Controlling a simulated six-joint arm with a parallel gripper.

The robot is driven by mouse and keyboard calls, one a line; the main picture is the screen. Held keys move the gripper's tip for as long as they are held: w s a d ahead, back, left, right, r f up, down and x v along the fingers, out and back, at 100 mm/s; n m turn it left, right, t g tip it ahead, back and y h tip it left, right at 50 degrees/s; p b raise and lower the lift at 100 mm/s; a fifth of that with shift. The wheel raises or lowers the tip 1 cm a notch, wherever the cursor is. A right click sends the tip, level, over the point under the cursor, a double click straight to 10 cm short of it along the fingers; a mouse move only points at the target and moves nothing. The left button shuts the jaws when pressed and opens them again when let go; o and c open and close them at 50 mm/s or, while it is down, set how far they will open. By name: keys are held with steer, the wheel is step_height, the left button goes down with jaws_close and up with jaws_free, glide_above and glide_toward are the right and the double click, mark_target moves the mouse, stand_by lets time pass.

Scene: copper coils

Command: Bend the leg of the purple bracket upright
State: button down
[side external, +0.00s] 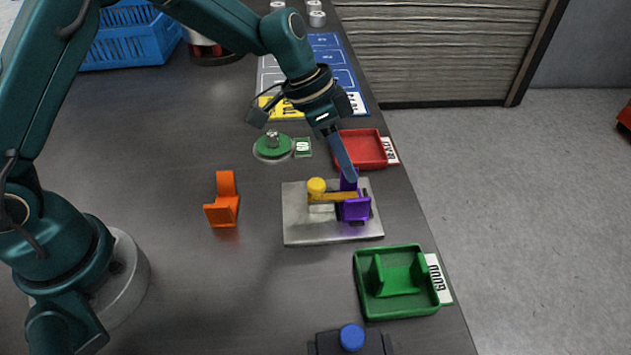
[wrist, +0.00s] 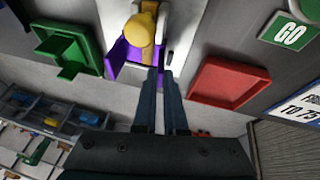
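The purple bracket (side external: 356,209) sits on a metal plate (side external: 300,228). A clamp with a yellow knob (side external: 316,186) and yellow-orange arm reaches across to it. One purple part stands up at the back of the bracket, beside my gripper's tips; a lower purple part faces front. In the wrist view the bracket (wrist: 125,57) shows on both sides of the clamp knob (wrist: 140,30). My gripper (side external: 350,176) points down at the bracket's back edge. Its fingers (wrist: 161,72) are close together with a narrow gap; whether they hold anything or touch the bracket is unclear.
A red tray (side external: 363,148) lies behind the plate. A green tray (side external: 366,306) with a green bracket stands in front. An orange bracket (side external: 222,203) is at left, a green button (side external: 273,146) behind, a blue knob (side external: 352,337) at front. The table between is clear.

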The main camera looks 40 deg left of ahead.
steer(key=shift+s+d+t+y, duration=0.25)
steer(key=shift+d+t+y, duration=0.05)
steer(key=shift+y, duration=0.1)
steer(key=shift+s+d+m+t+y, duration=0.1)
steer(key=shift+m+t+y, duration=0.2)
steer(key=shift+t+y, duration=0.1)
steer(key=c, duration=1)
jaws_free()
steer(key=shift+o, duration=0.2)
steer(key=shift+v, duration=2.65)
